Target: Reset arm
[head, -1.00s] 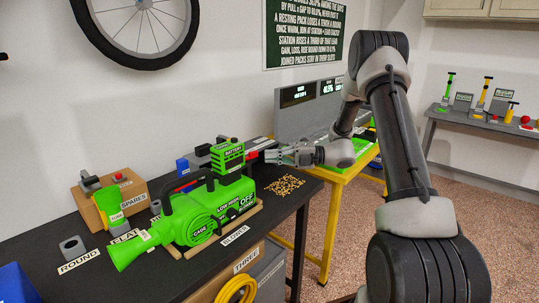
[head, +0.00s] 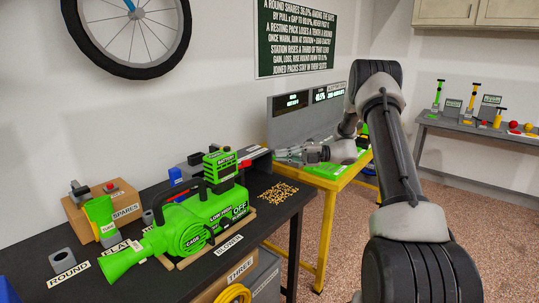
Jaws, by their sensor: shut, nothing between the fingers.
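My gripper (head: 285,155) is shut with nothing in it. It is held in the air near the far right end of the dark bench, level with the yellow table, to the right of the green blower (head: 190,222). The blower stands on the bench with a green battery (head: 220,165) seated on its top, and its label reads OFF. My gripper is apart from the blower and the battery. My arm comes in from the right side and bends back toward the wall; part of it hides the wall behind.
The dark bench (head: 150,277) also holds a cardboard spares box (head: 127,203), a round grey nozzle (head: 62,261) and scattered tan bits (head: 278,192). A yellow table (head: 318,187) with grey display panels (head: 292,118) stands behind. A shelf table (head: 475,128) is at far right. Floor between is open.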

